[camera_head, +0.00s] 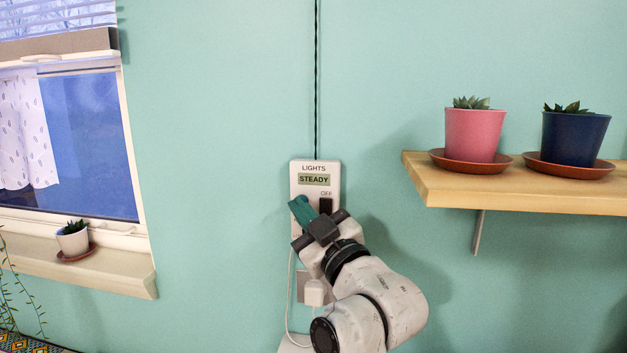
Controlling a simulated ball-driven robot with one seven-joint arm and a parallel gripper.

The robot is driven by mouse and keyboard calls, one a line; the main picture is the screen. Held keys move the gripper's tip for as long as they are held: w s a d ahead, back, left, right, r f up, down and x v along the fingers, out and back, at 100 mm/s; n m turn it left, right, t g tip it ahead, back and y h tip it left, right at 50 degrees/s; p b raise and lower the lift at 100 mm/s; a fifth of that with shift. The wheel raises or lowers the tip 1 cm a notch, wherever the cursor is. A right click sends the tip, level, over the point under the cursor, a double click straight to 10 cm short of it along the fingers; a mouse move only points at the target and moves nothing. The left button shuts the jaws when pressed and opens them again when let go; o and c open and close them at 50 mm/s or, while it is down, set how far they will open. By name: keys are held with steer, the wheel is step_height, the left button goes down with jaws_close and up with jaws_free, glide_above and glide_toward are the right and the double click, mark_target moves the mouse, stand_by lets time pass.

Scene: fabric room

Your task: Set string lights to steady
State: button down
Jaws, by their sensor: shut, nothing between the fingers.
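The string lights' control box (296,182) is a white panel on the green wall, labelled LIGHTS. I cannot tell whether the fingertips touch the box. My gripper hides the lower part of the box and any markings there.
A dark cable (316,80) runs up the wall from the box. A white plug (315,293) sits in a socket below. A wooden shelf (520,192) at right holds a pink pot (473,135) and a blue pot (574,137). A window (90,145) is at left.

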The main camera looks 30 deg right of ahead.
steer(key=s+a, duration=0.3)
steer(key=s, duration=0.2)
steer(key=shift+a, duration=0.25)
